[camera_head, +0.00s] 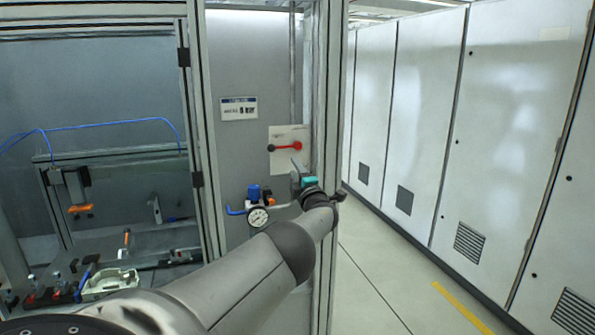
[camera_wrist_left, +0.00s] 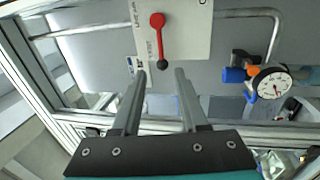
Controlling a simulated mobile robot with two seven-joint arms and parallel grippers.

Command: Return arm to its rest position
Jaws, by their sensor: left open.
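My left arm (camera_head: 255,275) reaches forward from the bottom of the head view. My left gripper (camera_head: 296,168) is at its far end, in front of the grey panel and just below the red lever (camera_head: 284,147). In the left wrist view my left gripper (camera_wrist_left: 160,72) shows two straight grey fingers, parallel and apart, with nothing between them. The red lever (camera_wrist_left: 158,35) with its black knob lies just beyond the fingertips in that view. I cannot tell exactly how far the fingertips are from the knob. My right gripper is not in view.
A pressure gauge (camera_head: 258,217) with a blue regulator (camera_head: 254,193) sits left of my left wrist. Metal frame posts (camera_head: 333,110) stand close on the right. A glazed cell with a tray (camera_head: 110,284) is at left. Grey cabinets (camera_head: 490,140) line the right; the aisle floor (camera_head: 375,270) is clear.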

